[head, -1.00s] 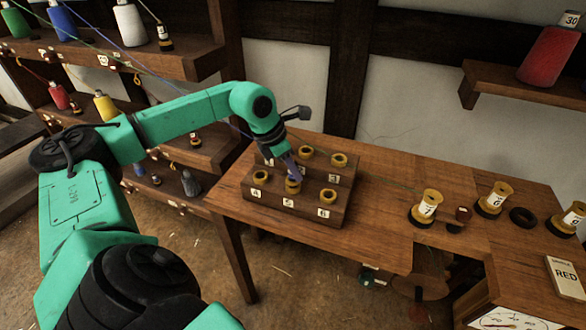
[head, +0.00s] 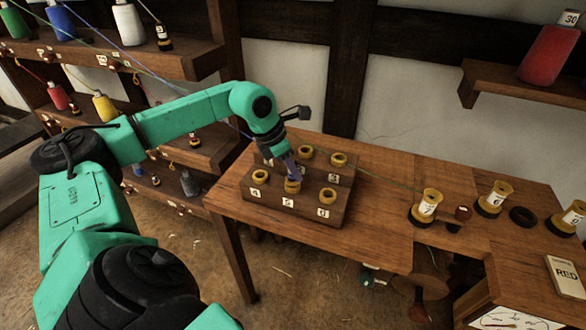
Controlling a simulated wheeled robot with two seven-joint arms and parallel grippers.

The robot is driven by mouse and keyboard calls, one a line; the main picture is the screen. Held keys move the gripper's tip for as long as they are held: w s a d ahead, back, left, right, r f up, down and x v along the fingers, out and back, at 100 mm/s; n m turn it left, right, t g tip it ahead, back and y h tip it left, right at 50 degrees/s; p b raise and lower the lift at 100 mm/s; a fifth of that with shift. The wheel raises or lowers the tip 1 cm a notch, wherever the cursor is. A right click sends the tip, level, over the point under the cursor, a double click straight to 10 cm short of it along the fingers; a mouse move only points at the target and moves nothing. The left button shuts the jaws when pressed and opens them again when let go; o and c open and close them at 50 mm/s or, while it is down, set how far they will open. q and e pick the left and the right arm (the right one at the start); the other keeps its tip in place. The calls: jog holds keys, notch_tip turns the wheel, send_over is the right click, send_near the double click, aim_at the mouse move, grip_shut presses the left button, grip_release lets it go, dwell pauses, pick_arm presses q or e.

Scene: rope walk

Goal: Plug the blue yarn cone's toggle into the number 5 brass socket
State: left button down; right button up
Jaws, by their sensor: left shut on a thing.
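The blue yarn cone (head: 62,21) stands on the upper shelf at the left. Its blue yarn (head: 190,97) runs down to the right, behind my left arm, towards the wooden socket block. My left gripper (head: 293,173) points down at the number 5 brass socket (head: 292,186), in the middle of the block's front row. It is shut on the blue cone's toggle, which is mostly hidden between the fingers. The fingertips are right at the socket's top; I cannot tell whether the toggle is inside it. My right gripper is out of view.
Sockets number 4 (head: 259,177) and number 6 (head: 327,195) flank it closely, with more sockets on the step behind. Yellow spools (head: 425,207) stand on the table (head: 375,235) to the right. A green line crosses the table behind the block.

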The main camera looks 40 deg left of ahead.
pick_arm(q)
jog(key=shift+f+b, duration=0.35)
jog(key=shift+f, duration=0.15)
jog(key=c, duration=0.9)
grip_release()
jog(key=shift+c, duration=0.2)
jog(key=shift+p+v, duration=0.35)
jog(key=shift+v, duration=1.25)
jog(key=v, duration=0.8)
jog(key=shift+p, duration=0.35)
